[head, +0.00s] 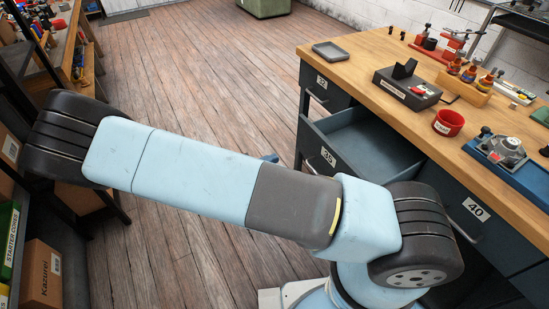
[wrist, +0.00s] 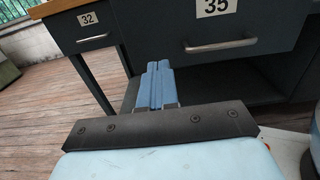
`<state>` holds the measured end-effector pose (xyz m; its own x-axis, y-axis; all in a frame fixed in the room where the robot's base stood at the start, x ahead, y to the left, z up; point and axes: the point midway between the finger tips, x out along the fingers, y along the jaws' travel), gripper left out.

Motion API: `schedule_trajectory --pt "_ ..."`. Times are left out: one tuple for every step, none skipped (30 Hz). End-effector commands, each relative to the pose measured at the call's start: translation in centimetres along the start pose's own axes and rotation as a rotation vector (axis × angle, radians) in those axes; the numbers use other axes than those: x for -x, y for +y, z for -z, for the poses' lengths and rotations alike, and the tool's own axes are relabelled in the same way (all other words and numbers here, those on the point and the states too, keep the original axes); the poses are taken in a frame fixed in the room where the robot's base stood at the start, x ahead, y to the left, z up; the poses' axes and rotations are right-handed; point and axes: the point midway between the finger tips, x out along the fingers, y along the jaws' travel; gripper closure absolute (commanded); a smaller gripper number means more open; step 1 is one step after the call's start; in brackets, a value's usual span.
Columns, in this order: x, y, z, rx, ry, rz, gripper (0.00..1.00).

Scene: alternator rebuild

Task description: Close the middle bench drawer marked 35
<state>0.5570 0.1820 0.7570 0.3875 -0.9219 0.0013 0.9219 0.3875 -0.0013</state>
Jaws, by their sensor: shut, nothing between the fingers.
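The middle drawer marked 35 (head: 345,176) is pulled out of the bench in the head view, and its blue-grey inside looks empty. Its dark front with the 35 label (wrist: 260,30) and metal handle (wrist: 221,46) fills the upper right of the wrist view. My gripper (wrist: 159,66) is shut and empty, its two blue fingers side by side. In the wrist view the fingertips appear below and left of the handle; I cannot tell whether they touch the drawer. In the head view my arm hides most of the gripper, and only a small blue bit (head: 270,158) shows.
Drawers 32 (head: 326,93) and 40 (head: 475,208) flank it, both looking shut; 32 also shows in the wrist view (wrist: 95,27). The wooden bench top (head: 375,90) holds a tray, a red cup and several parts. A shelf with boxes (head: 42,272) stands left. Plank floor between is clear.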

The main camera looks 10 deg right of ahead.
Motion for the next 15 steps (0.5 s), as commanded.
schedule_trajectory --pt "-0.9 0.0 0.0 0.000 -0.002 0.002 1.00" --pt "-1.4 0.0 0.0 0.000 -0.002 0.002 1.00" --pt "-2.1 -0.1 0.0 0.000 -0.002 0.003 1.00" --pt "-2.7 -0.1 0.0 0.000 -0.003 0.004 1.00" --pt "-3.2 -0.1 0.0 0.000 -0.002 0.003 1.00" --pt "-3.9 -0.1 0.0 0.000 -0.002 0.003 1.00" --pt "-4.5 -0.1 0.0 0.000 -0.002 0.003 1.00" --pt "-5.0 -0.1 0.0 0.000 -0.002 0.003 1.00" --pt "-5.7 -0.1 0.0 0.000 -0.002 0.004 1.00" --pt "-6.2 -0.1 0.0 0.001 -0.002 0.004 1.00" --pt "-6.8 -0.1 0.0 0.001 -0.003 0.004 1.00" --pt "-7.4 -0.1 0.0 0.001 -0.002 0.003 1.00" --pt "-7.9 -0.1 0.0 0.001 -0.002 0.003 1.00" --pt "-8.3 -0.1 0.0 0.000 -0.001 0.003 1.00" --pt "-8.9 -0.1 0.0 -0.001 -0.001 0.003 1.00"
